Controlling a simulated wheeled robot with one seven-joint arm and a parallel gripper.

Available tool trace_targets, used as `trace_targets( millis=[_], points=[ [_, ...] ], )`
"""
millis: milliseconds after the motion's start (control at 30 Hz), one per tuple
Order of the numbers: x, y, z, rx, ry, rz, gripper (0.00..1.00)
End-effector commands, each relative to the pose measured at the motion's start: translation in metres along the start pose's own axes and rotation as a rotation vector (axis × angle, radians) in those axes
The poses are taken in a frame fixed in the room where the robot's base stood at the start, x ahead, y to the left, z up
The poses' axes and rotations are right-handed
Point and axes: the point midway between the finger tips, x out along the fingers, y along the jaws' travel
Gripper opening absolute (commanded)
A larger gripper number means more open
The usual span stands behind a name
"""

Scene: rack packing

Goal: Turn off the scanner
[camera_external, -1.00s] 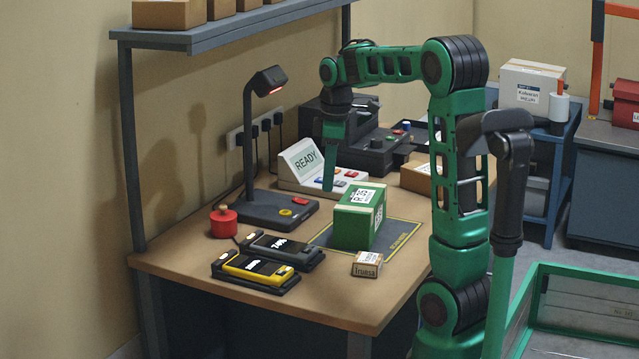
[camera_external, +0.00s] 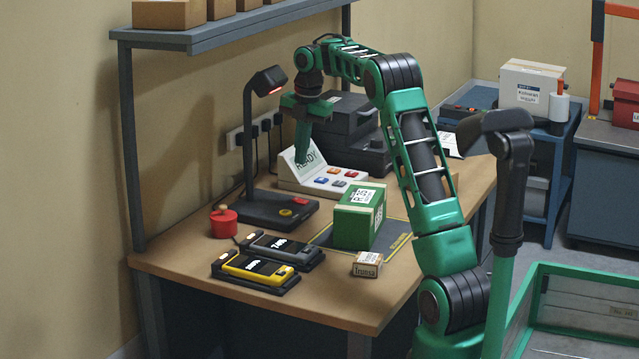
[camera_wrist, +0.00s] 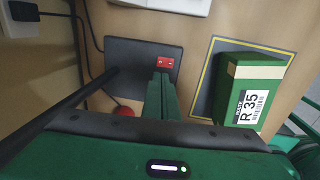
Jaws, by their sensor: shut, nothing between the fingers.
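The scanner is a black stand with a bent neck and a drooping head (camera_external: 268,80); a small red glow shows under the head. Its flat dark base (camera_external: 262,207) carries a red switch (camera_external: 300,201) and a yellow round button (camera_external: 286,212). In the wrist view the base (camera_wrist: 125,58) lies below me, with the red switch (camera_wrist: 165,62) just beyond my fingertips. The fingers hide the yellow button there. My gripper (camera_external: 302,162) is shut and empty, pointing down above the base's far side, in front of the READY panel. It appears apart from the switch.
The READY panel (camera_external: 340,180) with coloured buttons stands behind the base. A green box (camera_external: 355,225) sits on a dark mat to the right. A red round object (camera_external: 223,222), two handheld devices (camera_external: 255,268) and a small carton (camera_external: 367,264) are nearer. A shelf (camera_external: 220,35) hangs above.

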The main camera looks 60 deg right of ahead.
Motion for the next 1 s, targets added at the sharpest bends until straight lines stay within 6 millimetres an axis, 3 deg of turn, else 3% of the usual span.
trace_targets(
  millis=[467,1000],
  points=[
    [0.007,0.000,0.000,-0.006,0.002,-0.002,0.00],
    [0.086,0.000,0.000,-0.004,0.001,-0.002,0.00]
  ],
)
